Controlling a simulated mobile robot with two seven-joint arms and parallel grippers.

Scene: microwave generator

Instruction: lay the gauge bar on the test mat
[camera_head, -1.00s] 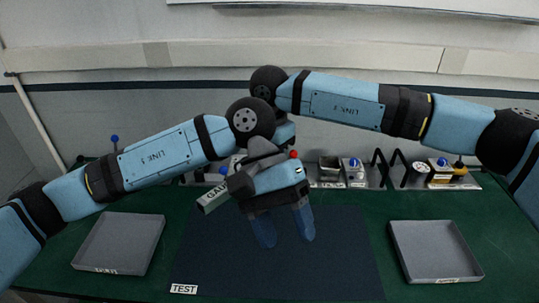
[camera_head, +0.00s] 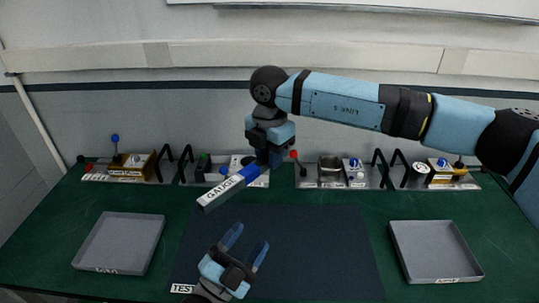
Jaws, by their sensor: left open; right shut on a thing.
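The gauge bar (camera_head: 222,189), blue with a white "GAUGE" label and a grey end, is held tilted above the back-left part of the test mat. My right gripper (camera_head: 268,161) is shut on its far end, and the bar points down-left from it. The dark blue test mat (camera_head: 325,245) lies on the green bench with a "TEST" tag at its front-left corner. My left gripper (camera_head: 248,240) is open and empty over the mat's front-left part, apart from the bar. The far end of the bar is hidden in the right jaws.
Grey trays stand left (camera_head: 90,255) and right (camera_head: 415,265) of the mat, both empty. Along the back are racks with small devices, including a brown box (camera_head: 130,170) at the left and a yellow one (camera_head: 448,175) at the right. Most of the mat is clear.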

